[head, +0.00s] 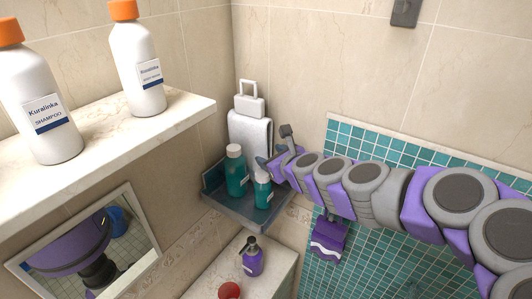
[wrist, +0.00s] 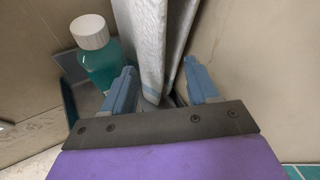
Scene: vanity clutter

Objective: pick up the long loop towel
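A white towel (head: 250,136) hangs in the wall corner below a white loop-shaped holder (head: 249,100), above a corner shelf. In the wrist view the towel (wrist: 158,45) shows as hanging folds, with its lower part coming down between the two blue fingers. My gripper (head: 271,166) is at the towel's lower right side in the head view. In the wrist view my gripper (wrist: 162,80) is open, one finger on each side of the towel, with a visible gap on the right. I cannot tell whether the left finger touches it.
Two teal bottles (head: 236,170) (head: 263,190) stand on the blue-grey corner shelf (head: 232,212); one bottle (wrist: 97,55) is close to my left finger. A purple towel (head: 328,236) hangs lower right. A purple pump bottle (head: 252,256) and red cup (head: 229,290) stand below.

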